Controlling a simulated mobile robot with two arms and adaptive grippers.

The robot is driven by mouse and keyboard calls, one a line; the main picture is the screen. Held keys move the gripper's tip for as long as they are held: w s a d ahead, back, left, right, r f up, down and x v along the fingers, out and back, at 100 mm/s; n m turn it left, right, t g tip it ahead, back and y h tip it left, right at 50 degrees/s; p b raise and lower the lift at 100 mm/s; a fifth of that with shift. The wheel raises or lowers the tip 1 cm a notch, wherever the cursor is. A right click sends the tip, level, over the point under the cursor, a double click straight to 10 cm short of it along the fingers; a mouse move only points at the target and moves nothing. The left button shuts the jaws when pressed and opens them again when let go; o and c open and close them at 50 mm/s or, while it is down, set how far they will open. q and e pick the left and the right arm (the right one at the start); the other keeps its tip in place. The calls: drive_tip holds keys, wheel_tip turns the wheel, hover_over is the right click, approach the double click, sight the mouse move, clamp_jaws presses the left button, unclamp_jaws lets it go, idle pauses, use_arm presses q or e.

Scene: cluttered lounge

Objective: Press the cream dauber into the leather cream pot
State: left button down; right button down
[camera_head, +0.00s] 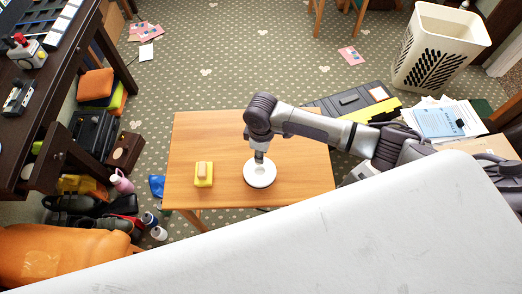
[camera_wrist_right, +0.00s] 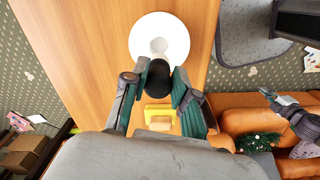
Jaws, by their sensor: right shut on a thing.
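A white round dish with a raised inner ring (camera_head: 260,178), apparently the cream pot, sits on the small wooden table. It also shows in the wrist view (camera_wrist_right: 176,38). My right gripper (camera_head: 259,156) points down over it. In the wrist view its fingers (camera_wrist_right: 158,88) are shut on a black cylinder (camera_wrist_right: 158,76), apparently the dauber. The cylinder's far end overlaps the pot's near side and centre; I cannot tell whether they touch. A grey gripper-like shape (camera_wrist_right: 290,108), probably my left gripper, shows at the right of the wrist view, too small to read.
A yellow sponge-like block with a tan piece on top (camera_head: 204,181) lies left of the pot. The rest of the wooden table (camera_head: 215,130) is clear. Papers (camera_head: 440,119), a black case (camera_head: 345,100) and a white basket (camera_head: 440,45) stand beyond. A white surface (camera_head: 330,245) fills the lower foreground.

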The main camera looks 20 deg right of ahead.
drive_tip(key=shift+r+p, duration=0.15)
drive_tip(key=shift+p, duration=0.15)
drive_tip(key=shift+f+b, duration=1.85)
drive_tip(key=shift+f, duration=1.15)
drive_tip(key=shift+p, duration=1)
drive_tip(key=shift+f+b, duration=1.05)
drive_tip(key=shift+f, duration=0.85)
drive_tip(key=c, duration=0.8)
unclamp_jaws()
